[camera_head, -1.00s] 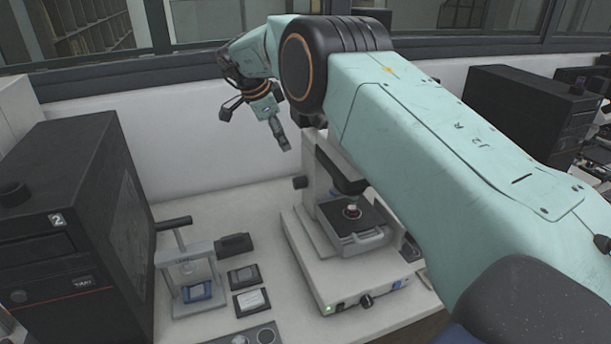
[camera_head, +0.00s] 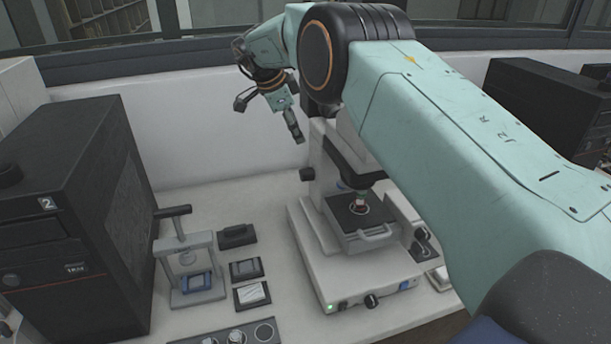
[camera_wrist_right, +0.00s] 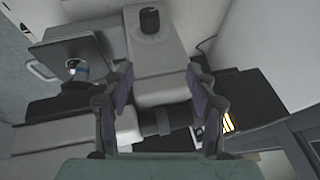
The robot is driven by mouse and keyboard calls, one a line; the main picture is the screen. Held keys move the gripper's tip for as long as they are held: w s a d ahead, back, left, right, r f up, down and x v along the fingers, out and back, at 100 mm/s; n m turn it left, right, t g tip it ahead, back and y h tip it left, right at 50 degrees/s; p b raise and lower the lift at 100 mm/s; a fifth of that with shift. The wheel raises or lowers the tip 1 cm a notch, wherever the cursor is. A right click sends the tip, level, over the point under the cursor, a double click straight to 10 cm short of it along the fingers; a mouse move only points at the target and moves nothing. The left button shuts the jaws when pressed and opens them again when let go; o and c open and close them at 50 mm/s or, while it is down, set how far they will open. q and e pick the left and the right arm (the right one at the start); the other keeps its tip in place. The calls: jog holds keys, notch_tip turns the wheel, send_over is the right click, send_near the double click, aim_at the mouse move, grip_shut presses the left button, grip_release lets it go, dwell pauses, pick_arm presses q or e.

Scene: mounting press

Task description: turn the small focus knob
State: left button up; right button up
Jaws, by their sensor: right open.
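The white microscope (camera_head: 400,262) stands on the bench, a small sample (camera_head: 358,203) on its dark stage (camera_head: 350,216). A black knob (camera_head: 307,173) sticks out from the left side of its column. My right gripper (camera_head: 298,138) hangs just above and left of this knob, apart from it. In the wrist view my right gripper (camera_wrist_right: 160,82) is open and empty. A short black knob (camera_wrist_right: 150,20) on white housing shows beyond the fingertips. A dark cylinder (camera_wrist_right: 155,120) shows between the fingers; I cannot tell if they touch it. My left gripper is not in view.
A black machine (camera_head: 75,235) stands at the left. A small hand press (camera_head: 190,268) and several small dark blocks lie between it and the microscope. The microscope's front has another black knob (camera_head: 371,301). The white wall (camera_head: 200,130) is close behind.

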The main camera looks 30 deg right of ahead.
jog(key=b, duration=0.7)
send_over(304, 170)
jog(key=s+a, duration=0.1)
jog(key=a, duration=0.2)
notch_tip(304, 170, down, 8)
jog(key=f, duration=0.1)
jog(key=x, duration=0.6)
jog(key=shift+w+d+r, duration=0.1)
jog(key=shift+w+d, duration=0.05)
jog(key=shift+w, duration=0.1)
jog(key=shift+s+d+f, duration=0.15)
jog(key=shift+s+f, duration=0.05)
jog(key=shift+f, duration=0.05)
jog(key=shift+d, duration=0.1)
jog(key=shift+w+f, duration=0.1)
jog(key=shift+w, duration=0.1)
jog(key=shift+c, duration=1.2)
jog(key=shift+s, duration=0.1)
jog(key=c, duration=0.9)
